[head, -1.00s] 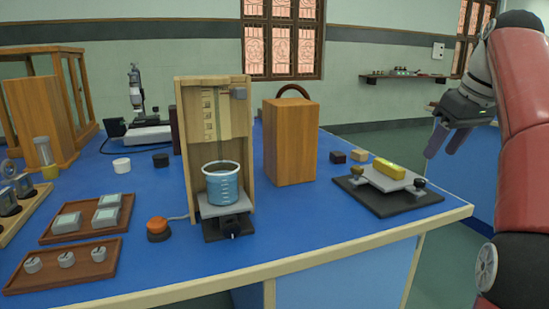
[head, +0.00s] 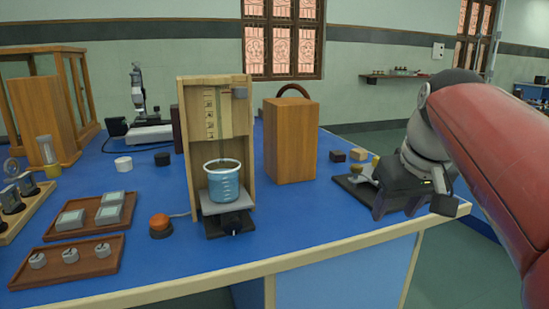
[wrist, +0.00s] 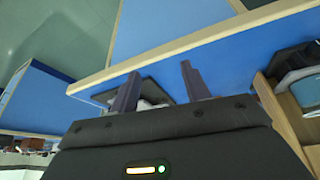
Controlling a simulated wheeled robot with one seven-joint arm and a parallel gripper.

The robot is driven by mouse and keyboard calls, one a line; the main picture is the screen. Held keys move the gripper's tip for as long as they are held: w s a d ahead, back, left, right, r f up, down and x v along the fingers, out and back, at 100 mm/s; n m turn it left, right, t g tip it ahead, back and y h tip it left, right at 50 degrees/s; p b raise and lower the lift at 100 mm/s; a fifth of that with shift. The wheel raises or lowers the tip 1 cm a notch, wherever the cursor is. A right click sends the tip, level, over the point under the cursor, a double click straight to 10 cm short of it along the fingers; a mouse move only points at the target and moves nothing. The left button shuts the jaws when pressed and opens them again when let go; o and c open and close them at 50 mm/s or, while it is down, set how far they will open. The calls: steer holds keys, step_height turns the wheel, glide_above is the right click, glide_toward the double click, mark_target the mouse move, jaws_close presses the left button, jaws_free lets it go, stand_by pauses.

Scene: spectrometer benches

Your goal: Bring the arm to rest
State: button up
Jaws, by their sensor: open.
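My gripper (head: 390,212) is at the right end of the blue bench in the head view, in front of the dark platform (head: 352,186) there, and hides most of it. In the wrist view my gripper (wrist: 160,84) shows two fingers standing apart with nothing between them. Part of the dark platform (wrist: 108,97) shows behind the fingers. My red arm reaches in from the right edge of the head view. The yellow block on the platform is mostly hidden by my wrist.
A wooden stand (head: 249,150) holds a beaker of blue liquid (head: 223,184). A wooden case (head: 290,148) stands to its right. Trays with small pieces (head: 72,278) lie at the left. The bench's front edge (head: 330,244) is clear, with open floor (head: 455,265) at the right.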

steer(key=s+a+f, duration=0.2)
steer(key=s+f, duration=0.5)
steer(key=f, duration=0.2)
steer(key=s+a+f+m+t, duration=0.1)
steer(key=s+a+f, duration=0.2)
steer(key=s+f, duration=0.4)
step_height(320, 180, down, 3)
steer(key=shift+r+m, duration=0.1)
steer(key=shift+m, duration=0.2)
